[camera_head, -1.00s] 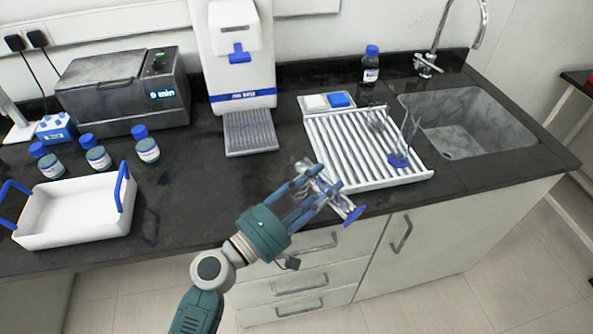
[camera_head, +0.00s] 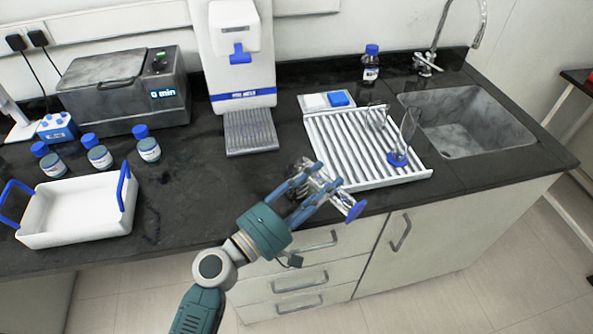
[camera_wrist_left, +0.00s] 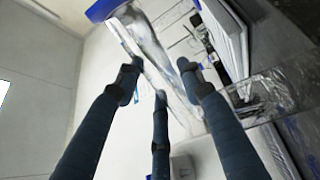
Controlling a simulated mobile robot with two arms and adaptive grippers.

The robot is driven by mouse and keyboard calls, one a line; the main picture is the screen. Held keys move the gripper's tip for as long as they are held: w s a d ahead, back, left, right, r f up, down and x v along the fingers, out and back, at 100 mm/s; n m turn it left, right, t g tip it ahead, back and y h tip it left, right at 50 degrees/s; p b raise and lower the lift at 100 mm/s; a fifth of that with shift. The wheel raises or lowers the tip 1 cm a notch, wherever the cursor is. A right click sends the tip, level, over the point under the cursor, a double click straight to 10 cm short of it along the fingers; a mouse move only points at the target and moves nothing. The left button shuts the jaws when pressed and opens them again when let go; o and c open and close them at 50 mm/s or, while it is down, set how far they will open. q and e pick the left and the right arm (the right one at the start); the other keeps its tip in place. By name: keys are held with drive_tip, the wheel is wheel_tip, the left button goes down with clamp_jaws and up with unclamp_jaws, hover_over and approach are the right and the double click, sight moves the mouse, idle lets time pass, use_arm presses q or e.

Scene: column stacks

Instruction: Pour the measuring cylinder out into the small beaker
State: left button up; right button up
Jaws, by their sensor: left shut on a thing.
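My left gripper (camera_head: 318,190) is shut on a clear measuring cylinder (camera_head: 342,201) with a blue foot, above the counter's front edge. The cylinder is tilted well over, its foot toward the lower right and its other end toward the upper left. In the left wrist view the cylinder (camera_wrist_left: 150,45) runs between my fingers (camera_wrist_left: 160,90), its blue foot at the top. A clear glass vessel (camera_head: 376,118), perhaps the small beaker, stands on the white draining rack (camera_head: 345,150). Its size and any liquid are hard to make out. My right gripper is out of view.
Another blue-footed cylinder (camera_head: 398,157) stands upright on the rack. The sink (camera_head: 465,120) lies to its right. A white tray (camera_head: 75,225), several blue-capped bottles and a water dispenser (camera_head: 240,70) are to the left.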

use_arm(q)
drive_tip(key=shift+s+d+r, duration=0.15)
drive_tip(key=shift+s+d, duration=0.05)
idle(0.3)
drive_tip(key=shift+w+a+r+n+y+p, duration=0.15)
drive_tip(key=shift+r+n+y+p, duration=0.25)
drive_tip(key=shift+n+p, duration=0.55)
drive_tip(key=shift+r+n, duration=0.2)
drive_tip(key=shift+n, duration=0.15)
drive_tip(key=shift+r, duration=0.1)
